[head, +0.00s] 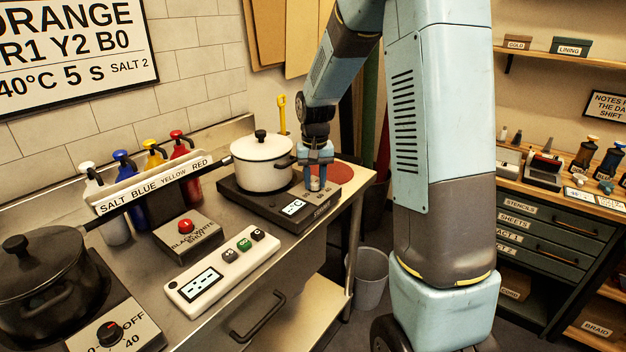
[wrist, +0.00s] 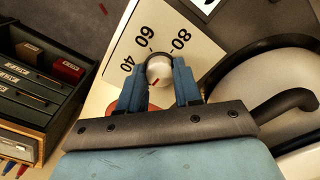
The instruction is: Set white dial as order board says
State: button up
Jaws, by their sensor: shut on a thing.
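The white dial (wrist: 158,69) sits on the stove's white scale plate (wrist: 118,52), which reads 40, 60 and 80 in the wrist view. My gripper (wrist: 159,76) has its blue fingers on both sides of the dial, shut on it. A red mark on the dial points toward the lower left in that view, on the near side of the 40. In the head view my gripper (head: 317,180) reaches down to the stove's front right. The order board (head: 75,50) at the upper left reads ORANGE, R1 Y2 B0, 40°C 5 S, SALT 2; its left edge is cut off.
A white pot (head: 262,165) with a black-knobbed lid stands on the stove close beside my gripper. A black pot (head: 45,275) stands at the left, by a black dial (head: 109,332). Bottles, a red button (head: 186,226) and a timer panel (head: 220,270) lie between.

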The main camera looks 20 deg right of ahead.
jog(key=shift+c, duration=1.4)
jog(key=shift+a, duration=0.2)
jog(key=shift+c, duration=0.3)
jog(key=shift+d, duration=0.1)
jog(key=shift+m, duration=0.4)
jog(key=m, duration=0.4)
jog(key=shift+m, duration=0.4)
jog(key=m, duration=0.6)
jog(key=shift+d, duration=0.15)
jog(key=o, duration=1)
jog(key=shift+o, duration=0.2)
